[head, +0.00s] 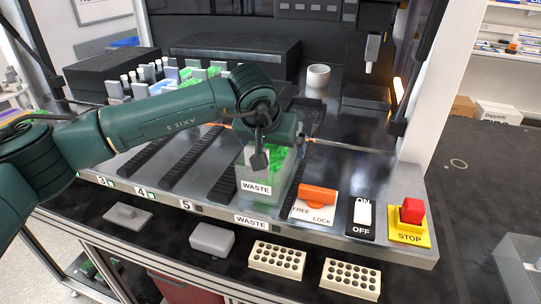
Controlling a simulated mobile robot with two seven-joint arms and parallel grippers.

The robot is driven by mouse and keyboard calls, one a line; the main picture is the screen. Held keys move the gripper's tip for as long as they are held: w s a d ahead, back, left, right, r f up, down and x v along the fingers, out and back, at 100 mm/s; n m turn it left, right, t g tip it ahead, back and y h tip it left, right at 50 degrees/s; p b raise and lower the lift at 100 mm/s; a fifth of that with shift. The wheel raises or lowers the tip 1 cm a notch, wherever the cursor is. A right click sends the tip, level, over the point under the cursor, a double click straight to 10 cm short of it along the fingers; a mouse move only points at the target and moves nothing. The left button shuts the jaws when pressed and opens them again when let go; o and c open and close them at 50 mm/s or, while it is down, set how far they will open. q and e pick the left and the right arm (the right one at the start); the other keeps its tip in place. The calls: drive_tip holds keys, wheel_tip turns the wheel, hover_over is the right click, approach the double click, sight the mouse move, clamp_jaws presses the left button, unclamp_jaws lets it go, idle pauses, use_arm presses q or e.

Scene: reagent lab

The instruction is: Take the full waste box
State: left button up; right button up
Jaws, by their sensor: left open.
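The waste box (259,192) is a clear bin labelled WASTE with bright green contents showing through its wall and at its top. It stands upright on the machine deck, just behind the front WASTE label (251,221). My left gripper (259,158) is open at the top of the box, with its dark finger pointing down by the near rim. The wrist hides part of the box's top and back. I cannot tell whether the fingers touch the box. My right gripper is not in view.
An orange FREE/LOCK switch (317,194), an ON/OFF rocker (362,214) and a red STOP button (412,211) sit right of the box. Dark rails (192,158) run left of it. Racks of small holes (276,259) lie on the front ledge. A white cup (318,75) stands behind.

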use_arm(q)
drive_tip(key=c, duration=1)
